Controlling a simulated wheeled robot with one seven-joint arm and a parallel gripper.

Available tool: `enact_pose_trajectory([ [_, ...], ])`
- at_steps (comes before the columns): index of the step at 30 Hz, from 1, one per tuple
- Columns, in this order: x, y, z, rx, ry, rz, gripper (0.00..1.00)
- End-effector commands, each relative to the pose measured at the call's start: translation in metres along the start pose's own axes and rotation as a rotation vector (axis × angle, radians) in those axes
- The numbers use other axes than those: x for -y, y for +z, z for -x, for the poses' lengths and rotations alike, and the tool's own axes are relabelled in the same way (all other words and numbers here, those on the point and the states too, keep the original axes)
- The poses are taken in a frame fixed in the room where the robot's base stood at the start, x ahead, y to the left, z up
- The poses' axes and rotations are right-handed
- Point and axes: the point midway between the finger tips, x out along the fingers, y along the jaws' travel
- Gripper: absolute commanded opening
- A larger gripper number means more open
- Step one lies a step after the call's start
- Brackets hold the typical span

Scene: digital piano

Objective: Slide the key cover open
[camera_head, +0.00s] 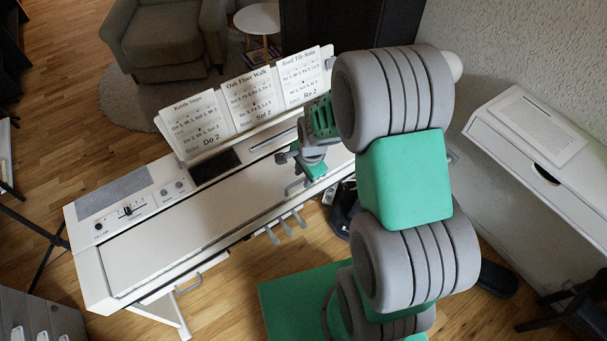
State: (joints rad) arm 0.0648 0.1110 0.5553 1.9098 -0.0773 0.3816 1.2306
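The white digital piano (88,240) stands at an angle from lower left to centre. Its key cover (190,223) is a long pale flat panel, and no keys show, so it looks closed. My gripper (304,170) is over the right part of the piano, close to that handle. I cannot tell whether it touches the handle. Its fingers are small and partly hidden by my arm, so their opening is unclear.
Song sheets (245,100) stand on the music rest behind the cover. A control panel with a dark screen (214,165) and knobs lies along the back. A white cabinet (545,150) stands at right, an armchair (165,45) at the back.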

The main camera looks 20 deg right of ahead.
Motion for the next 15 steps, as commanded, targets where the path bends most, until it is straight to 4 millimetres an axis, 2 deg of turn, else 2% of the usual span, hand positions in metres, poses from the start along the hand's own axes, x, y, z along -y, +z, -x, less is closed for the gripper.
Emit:
enact_pose_trajectory([
  [3,0.0001,0.0001,0.0003,0.0,0.0,0.001,0.31],
  [15,0.0002,0.0001,0.0007,0.0,0.0,0.001,0.0],
])
